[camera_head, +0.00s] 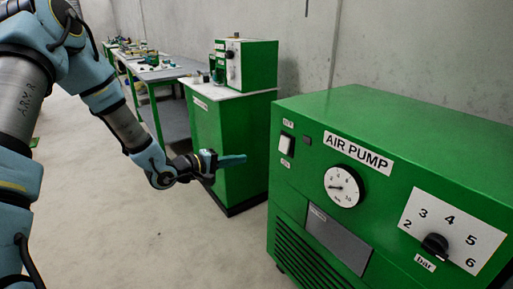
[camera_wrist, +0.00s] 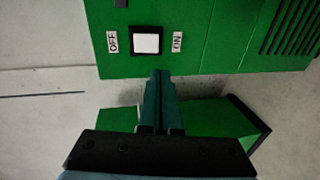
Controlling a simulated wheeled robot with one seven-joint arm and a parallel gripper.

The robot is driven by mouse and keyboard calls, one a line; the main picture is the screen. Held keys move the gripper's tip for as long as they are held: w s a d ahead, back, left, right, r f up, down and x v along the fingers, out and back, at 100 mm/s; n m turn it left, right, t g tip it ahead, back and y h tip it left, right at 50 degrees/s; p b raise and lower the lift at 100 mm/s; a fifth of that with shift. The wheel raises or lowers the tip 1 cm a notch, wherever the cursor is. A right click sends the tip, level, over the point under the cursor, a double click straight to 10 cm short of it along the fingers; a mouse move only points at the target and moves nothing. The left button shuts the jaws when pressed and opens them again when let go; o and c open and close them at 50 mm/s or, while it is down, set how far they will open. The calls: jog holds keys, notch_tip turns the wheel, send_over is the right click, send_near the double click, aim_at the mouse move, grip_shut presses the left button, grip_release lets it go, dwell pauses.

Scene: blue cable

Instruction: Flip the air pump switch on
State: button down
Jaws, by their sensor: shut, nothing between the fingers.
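The green air pump (camera_head: 400,140) stands at the right in the head view, with a white "AIR PUMP" label. Its white rocker switch (camera_head: 286,145) is at the upper left of the front panel, with small labels above and below. In the wrist view the switch (camera_wrist: 147,43) lies between the OFF label (camera_wrist: 112,42) on the left and the ON label (camera_wrist: 177,41) on the right. My gripper (camera_head: 240,159) is shut and empty, left of the switch in the head view. In the wrist view its fingertips (camera_wrist: 160,73) point toward the panel, just below the switch, apparently apart from it.
The pump also carries a round gauge (camera_head: 344,187) and a black pressure knob (camera_head: 435,245). A green cabinet (camera_head: 230,140) with a green box (camera_head: 250,65) on top stands behind my gripper. Workbenches (camera_head: 165,72) line the wall farther back. The floor at left is clear.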

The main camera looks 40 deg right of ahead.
aim_at(282, 151)
jog(key=shift+d+r+g+h, duration=0.1)
jog(key=shift+d+g+h, duration=0.2)
jog(key=shift+d, duration=0.05)
jog(key=d, duration=0.4)
jog(key=d+f+p, duration=0.1)
jog(key=d, duration=0.4)
jog(key=d+f+p, duration=0.1)
jog(key=d, duration=0.3)
jog(key=shift+s+d, duration=0.25)
jog(key=shift+s, duration=0.05)
jog(key=shift+d+f, duration=0.1)
jog(key=shift+d+f+h+b, duration=0.1)
jog(key=shift+d+h+b, duration=0.2)
jog(key=shift+b, duration=0.35)
jog(key=shift+a+f, duration=0.1)
